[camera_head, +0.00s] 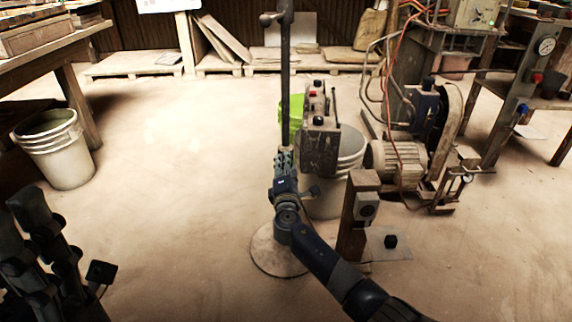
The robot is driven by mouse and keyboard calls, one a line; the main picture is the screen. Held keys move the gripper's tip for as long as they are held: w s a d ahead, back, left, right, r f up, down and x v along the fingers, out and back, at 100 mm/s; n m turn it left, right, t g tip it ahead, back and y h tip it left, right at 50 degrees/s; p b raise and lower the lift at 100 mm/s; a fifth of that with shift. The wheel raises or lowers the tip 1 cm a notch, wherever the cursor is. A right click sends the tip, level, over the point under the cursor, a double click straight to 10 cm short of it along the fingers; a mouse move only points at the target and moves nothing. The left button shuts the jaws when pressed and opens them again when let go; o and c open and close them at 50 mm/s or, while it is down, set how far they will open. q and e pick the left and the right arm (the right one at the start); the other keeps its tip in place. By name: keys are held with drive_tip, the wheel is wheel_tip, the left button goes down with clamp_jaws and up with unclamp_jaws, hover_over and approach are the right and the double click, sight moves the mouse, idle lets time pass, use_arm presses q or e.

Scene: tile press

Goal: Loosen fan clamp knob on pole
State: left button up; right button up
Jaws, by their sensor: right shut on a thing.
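A dark upright pole (285,80) stands in the middle on a round base plate (268,255). A dark clamp-like fitting (277,17) sits near the pole's top and sticks out to the left. I cannot make out a fan or a separate knob clearly. My right gripper (284,155) is well below the fitting and shut on the pole; it and my right arm hide the pole's lower part.
A wooden post (352,220) is at the right. A motor (398,163) stands beyond. The floor to the left is clear up to a white bucket (58,160).

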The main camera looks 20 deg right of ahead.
drive_tip(key=shift+a, duration=0.15)
idle(0.4)
drive_tip(key=o, duration=1.1)
drive_tip(key=v, duration=1.2)
